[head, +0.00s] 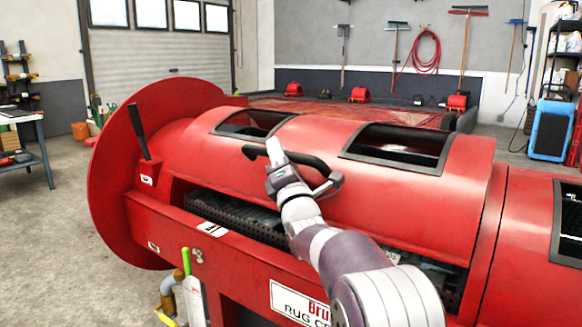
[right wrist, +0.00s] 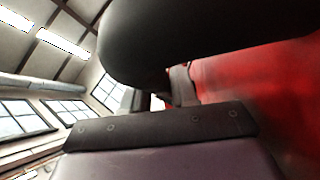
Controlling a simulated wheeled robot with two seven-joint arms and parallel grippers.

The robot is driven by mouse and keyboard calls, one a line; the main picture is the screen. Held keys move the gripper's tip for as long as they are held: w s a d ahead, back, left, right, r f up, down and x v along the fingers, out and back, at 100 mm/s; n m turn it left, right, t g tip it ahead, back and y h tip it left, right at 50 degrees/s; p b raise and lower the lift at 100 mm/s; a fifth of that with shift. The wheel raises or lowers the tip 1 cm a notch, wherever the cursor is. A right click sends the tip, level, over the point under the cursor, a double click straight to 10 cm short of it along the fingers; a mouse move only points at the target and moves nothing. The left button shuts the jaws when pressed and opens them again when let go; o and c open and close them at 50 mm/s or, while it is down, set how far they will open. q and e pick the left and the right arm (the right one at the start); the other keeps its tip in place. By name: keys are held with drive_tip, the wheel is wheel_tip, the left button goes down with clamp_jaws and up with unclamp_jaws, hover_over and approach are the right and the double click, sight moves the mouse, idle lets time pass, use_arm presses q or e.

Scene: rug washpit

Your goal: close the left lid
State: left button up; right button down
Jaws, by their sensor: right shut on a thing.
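The left lid (head: 390,190) is the curved red cover of the large red machine, with two dark-framed windows. It stands partly open: a dark gap with a perforated black drum (head: 235,214) shows below its front edge. A black bar handle (head: 315,164) runs across the lid's upper front. My right gripper (head: 274,158) is at the handle's left part, shut on it. In the right wrist view the handle (right wrist: 200,45) is a large dark shape close above the gripper, with the red lid behind it. The fingertips are mostly hidden. My left gripper is not in view.
A second red cover (head: 530,215) adjoins on the right. A black lever (head: 138,130) stands up at the machine's left end, beside a big red round end plate (head: 110,190). A bottle (head: 192,300) and pipes are at the front. Open floor lies to the left.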

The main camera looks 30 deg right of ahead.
sight(266, 204)
use_arm(q)
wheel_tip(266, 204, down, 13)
drive_tip(key=b, duration=1)
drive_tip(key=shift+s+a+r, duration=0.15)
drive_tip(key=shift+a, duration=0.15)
use_arm(e)
drive_tip(key=a+f, duration=0.1)
drive_tip(key=f, duration=0.2)
drive_tip(key=s+a+f+n, duration=0.1)
drive_tip(key=f, duration=0.3)
drive_tip(key=a+f+n+y, duration=0.1)
drive_tip(key=f, duration=0.3)
drive_tip(key=shift+s+a+f+t, duration=0.2)
drive_tip(key=shift+s+f+t, duration=0.1)
drive_tip(key=shift+t, duration=0.1)
drive_tip(key=shift+f, duration=0.1)
drive_tip(key=c, duration=1)
unclamp_jaws()
drive_tip(key=shift+r, duration=0.2)
drive_tip(key=shift+s, duration=0.15)
